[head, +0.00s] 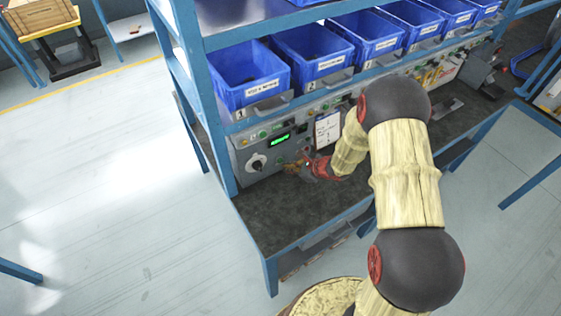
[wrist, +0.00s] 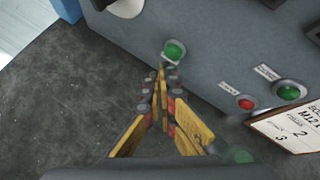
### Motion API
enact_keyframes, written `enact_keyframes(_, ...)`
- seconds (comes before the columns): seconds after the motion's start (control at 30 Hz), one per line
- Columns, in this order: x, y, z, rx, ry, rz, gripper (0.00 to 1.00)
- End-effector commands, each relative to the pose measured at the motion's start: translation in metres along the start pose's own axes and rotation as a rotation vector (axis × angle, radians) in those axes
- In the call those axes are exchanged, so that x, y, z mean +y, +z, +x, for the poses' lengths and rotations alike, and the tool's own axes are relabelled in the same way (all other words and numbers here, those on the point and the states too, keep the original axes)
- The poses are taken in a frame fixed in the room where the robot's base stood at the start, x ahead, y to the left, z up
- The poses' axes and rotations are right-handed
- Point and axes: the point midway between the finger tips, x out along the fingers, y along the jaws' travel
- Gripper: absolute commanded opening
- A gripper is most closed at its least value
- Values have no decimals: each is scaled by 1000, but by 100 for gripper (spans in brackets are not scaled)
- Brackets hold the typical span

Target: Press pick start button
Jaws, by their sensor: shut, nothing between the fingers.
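The grey control panel (head: 240,158) sits under the blue bins. In the wrist view a green button (wrist: 174,50) with a small white label stands just beyond my fingertips (wrist: 160,72). A red button (wrist: 246,103) and a second green button (wrist: 288,92) sit together farther right. The labels are too blurred to read, so I cannot tell which one is pick start. My gripper (head: 292,167) is shut and empty, its yellow fingers together, pointing at the panel's lower part. Whether the tips touch the first green button cannot be told.
A white card (head: 327,129) hangs on the panel, right of the green display (head: 279,139). A black-and-white knob (head: 257,162) is at the left. Blue bins (head: 240,82) stand in a row above. The dark bench top (head: 285,212) is clear in front.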

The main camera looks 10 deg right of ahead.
Motion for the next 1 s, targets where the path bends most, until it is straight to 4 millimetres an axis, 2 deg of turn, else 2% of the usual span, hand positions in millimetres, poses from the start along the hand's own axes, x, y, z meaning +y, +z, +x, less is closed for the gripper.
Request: enact_keyframes(1.0,-4,5,6,0,0,0,0)
